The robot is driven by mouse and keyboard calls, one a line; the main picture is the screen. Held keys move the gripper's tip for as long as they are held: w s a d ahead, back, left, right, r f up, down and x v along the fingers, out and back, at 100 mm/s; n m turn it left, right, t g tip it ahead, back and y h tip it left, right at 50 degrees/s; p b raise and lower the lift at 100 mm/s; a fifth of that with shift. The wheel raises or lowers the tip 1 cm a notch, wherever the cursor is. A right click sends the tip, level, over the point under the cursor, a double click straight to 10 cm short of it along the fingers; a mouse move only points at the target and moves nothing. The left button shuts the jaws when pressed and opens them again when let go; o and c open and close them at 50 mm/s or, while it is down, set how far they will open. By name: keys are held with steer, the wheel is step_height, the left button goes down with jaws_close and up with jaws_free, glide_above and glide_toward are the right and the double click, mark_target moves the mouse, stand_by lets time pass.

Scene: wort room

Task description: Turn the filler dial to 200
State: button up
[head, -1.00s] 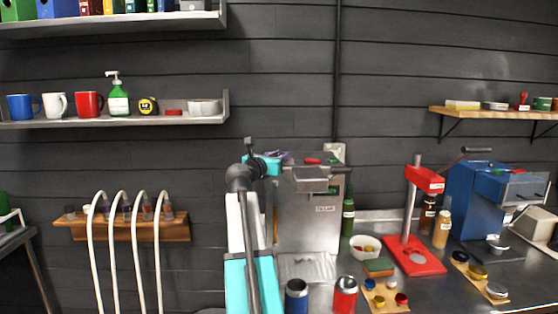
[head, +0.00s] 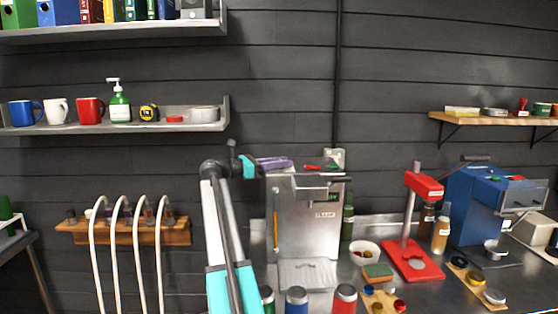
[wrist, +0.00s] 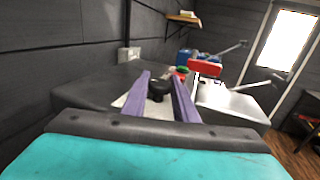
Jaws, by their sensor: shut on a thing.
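The filler (head: 305,222) is a steel, box-shaped machine on the counter, with a drip tray at its foot. My gripper (head: 290,163) is at the left of its top in the head view, coming in from the left. In the wrist view my purple fingers (wrist: 159,88) stand on both sides of a black round dial (wrist: 158,91) on the filler's grey top, shut on it. The dial is hidden behind my fingers in the head view. Its scale and setting cannot be read in either view.
A wall socket box (head: 334,158) and conduit are behind the filler. A red press (head: 424,186) and a blue machine (head: 475,200) stand to the right. Several canisters stand in front.

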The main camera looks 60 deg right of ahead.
steer(key=shift+s+d+m+g+y+p, duration=0.15)
steer(key=shift+m+g+y+p, duration=0.35)
steer(key=shift+m+g+y, duration=0.4)
steer(key=shift+g, duration=0.3)
steer(key=shift+s+f+y, duration=0.1)
steer(key=shift+f+y, duration=0.05)
steer(key=shift+y, duration=0.15)
steer(key=o, duration=0.9)
steer(key=shift+o, duration=0.6)
steer(key=shift+s, duration=0.15)
steer(key=shift+w, duration=0.2)
steer(key=shift+w+a, duration=0.45)
steer(key=b+v, duration=0.2)
steer(key=v, duration=1)
steer(key=shift+w+a, duration=0.25)
